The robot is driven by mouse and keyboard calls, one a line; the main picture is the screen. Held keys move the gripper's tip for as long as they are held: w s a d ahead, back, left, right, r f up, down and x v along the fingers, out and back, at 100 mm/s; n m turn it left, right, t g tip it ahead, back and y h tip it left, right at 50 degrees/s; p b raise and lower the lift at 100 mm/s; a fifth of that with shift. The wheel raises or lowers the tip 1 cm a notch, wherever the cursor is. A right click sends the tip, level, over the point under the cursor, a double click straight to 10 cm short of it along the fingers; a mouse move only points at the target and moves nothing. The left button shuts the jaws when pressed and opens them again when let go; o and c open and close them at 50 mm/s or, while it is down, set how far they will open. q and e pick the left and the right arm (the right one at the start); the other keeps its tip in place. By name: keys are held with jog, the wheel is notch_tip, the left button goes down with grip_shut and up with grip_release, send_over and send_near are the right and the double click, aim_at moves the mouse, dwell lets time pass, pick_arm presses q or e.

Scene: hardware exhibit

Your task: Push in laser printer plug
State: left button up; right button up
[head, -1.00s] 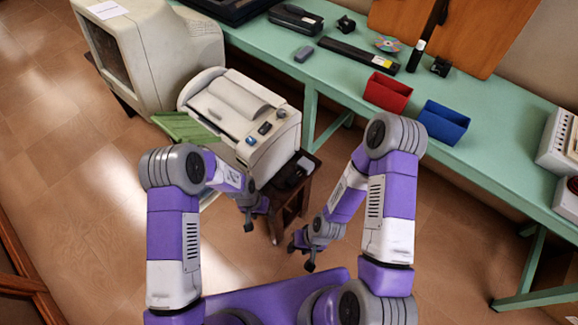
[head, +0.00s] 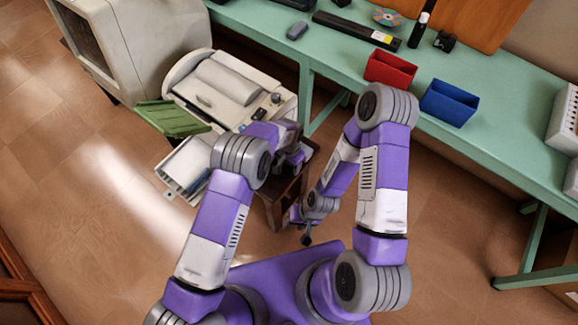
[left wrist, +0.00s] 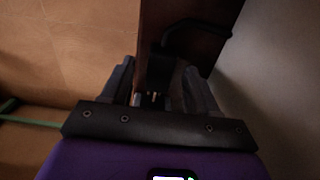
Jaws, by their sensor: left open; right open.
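The off-white laser printer (head: 225,92) stands on a dark wooden stand (head: 272,207), left of my arms in the head view. My left gripper (head: 292,160) is at the printer's near right corner, above the stand, partly hidden by its own arm. In the left wrist view its two dark fingers (left wrist: 160,88) are apart. Between them is a dark object, probably the plug (left wrist: 156,74), with small pale prong-like tips; contact with the fingers cannot be told. A black cable (left wrist: 190,30) curves beyond it. The socket cannot be made out. My right gripper (head: 306,235) is open and empty, low over the floor.
A green table (head: 330,62) runs along the back with a red bin (head: 389,70) and a blue bin (head: 448,102). An old monitor (head: 140,45) is left of the printer. A green flap (head: 172,118) and a paper tray (head: 185,165) stick out from the printer's front.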

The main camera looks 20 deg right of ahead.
pick_arm(q)
jog(key=shift+f, duration=0.55)
grip_shut()
